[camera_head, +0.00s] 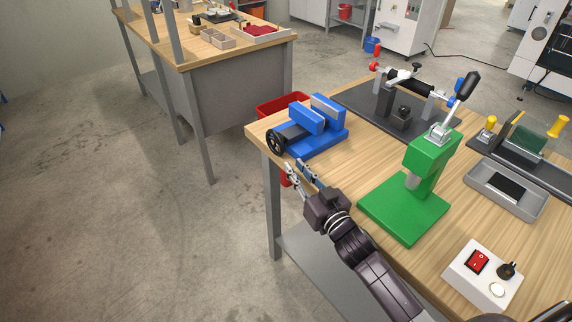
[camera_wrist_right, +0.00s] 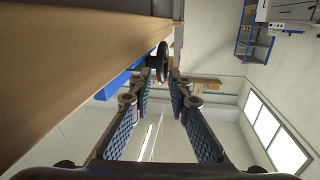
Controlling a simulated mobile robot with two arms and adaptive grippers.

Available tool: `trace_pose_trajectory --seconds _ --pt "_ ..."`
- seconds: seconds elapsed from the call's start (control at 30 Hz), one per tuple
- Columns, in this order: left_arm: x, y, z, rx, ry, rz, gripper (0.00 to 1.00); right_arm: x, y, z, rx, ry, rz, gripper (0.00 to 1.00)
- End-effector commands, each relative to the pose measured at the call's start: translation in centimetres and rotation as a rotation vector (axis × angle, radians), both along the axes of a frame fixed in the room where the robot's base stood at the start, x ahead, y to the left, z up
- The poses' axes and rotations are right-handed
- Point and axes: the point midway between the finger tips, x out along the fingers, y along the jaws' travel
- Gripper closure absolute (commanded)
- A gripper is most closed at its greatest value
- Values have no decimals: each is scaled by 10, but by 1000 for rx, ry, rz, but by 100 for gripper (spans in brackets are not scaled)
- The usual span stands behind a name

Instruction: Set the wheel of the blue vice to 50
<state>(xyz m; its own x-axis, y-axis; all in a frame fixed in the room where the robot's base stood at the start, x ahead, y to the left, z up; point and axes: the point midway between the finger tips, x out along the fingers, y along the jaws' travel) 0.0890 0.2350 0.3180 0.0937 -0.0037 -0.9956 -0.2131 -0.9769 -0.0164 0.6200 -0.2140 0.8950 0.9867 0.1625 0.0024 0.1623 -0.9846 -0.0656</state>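The blue vice (camera_head: 318,124) sits at the left corner of the wooden bench. Its black wheel (camera_head: 275,142) faces left, out over the bench edge. My right gripper (camera_head: 296,167) is just below and in front of the wheel, its fingers pointing up towards it. In the right wrist view the two fingers stand apart with nothing gripped, and the black wheel (camera_wrist_right: 162,62) shows at the far end between the fingertips. I cannot tell whether they touch it. A bit of the blue vice body (camera_wrist_right: 115,88) shows left of the fingers. No wheel reading is legible. My left gripper is not seen.
A green press (camera_head: 410,190) stands right of my right arm, with a white switch box (camera_head: 482,275) nearer the front. A dark fixture plate (camera_head: 365,116) lies behind. A red bin (camera_head: 283,104) is beyond the vice. The floor left of the bench is clear.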

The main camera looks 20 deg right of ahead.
Motion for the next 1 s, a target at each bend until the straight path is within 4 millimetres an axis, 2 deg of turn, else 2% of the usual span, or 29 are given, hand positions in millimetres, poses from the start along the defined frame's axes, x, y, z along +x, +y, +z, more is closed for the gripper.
trace_pose_trajectory --seconds 0.03,0.2,0.4,0.77,0.93,1.0 --pt "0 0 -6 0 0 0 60 12 2 0 -2 -4 1 83" --pt "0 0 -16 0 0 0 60 39 6 1 -2 -3 0 83" --pt "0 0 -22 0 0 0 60 57 9 1 -2 0 0 83" --pt "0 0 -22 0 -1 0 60 61 10 2 -1 0 0 83" --pt "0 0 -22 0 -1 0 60 61 10 2 -1 0 0 100" --pt "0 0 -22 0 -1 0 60 61 10 2 -1 0 0 100"
